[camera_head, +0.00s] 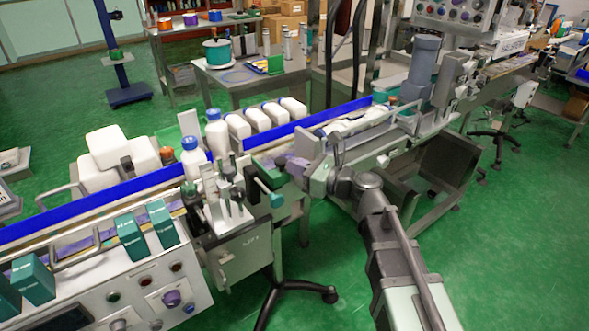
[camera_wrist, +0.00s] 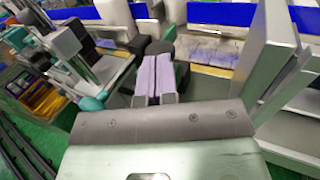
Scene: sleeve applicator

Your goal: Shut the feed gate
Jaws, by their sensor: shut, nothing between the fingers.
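My gripper (camera_head: 297,165) is at the conveyor's near side, just right of the dark green block with a teal knob (camera_head: 272,196). In the wrist view its two pale purple fingers (camera_wrist: 155,78) are together, with nothing between them. Their tips are close to a dark rounded piece (camera_wrist: 160,47); I cannot tell whether they touch it. An upright grey metal plate (camera_wrist: 268,55) stands to the right of the fingers and may be the feed gate; I cannot tell for certain. The wrist housing hides what is below the fingers.
A blue guide rail (camera_head: 95,201) runs along the conveyor. White bottles with blue caps (camera_head: 217,132) stand left of my gripper. Teal cartons (camera_head: 130,237) stand on the near left. A metal post with levers (camera_head: 227,190) is close on the left. Green floor is open at right.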

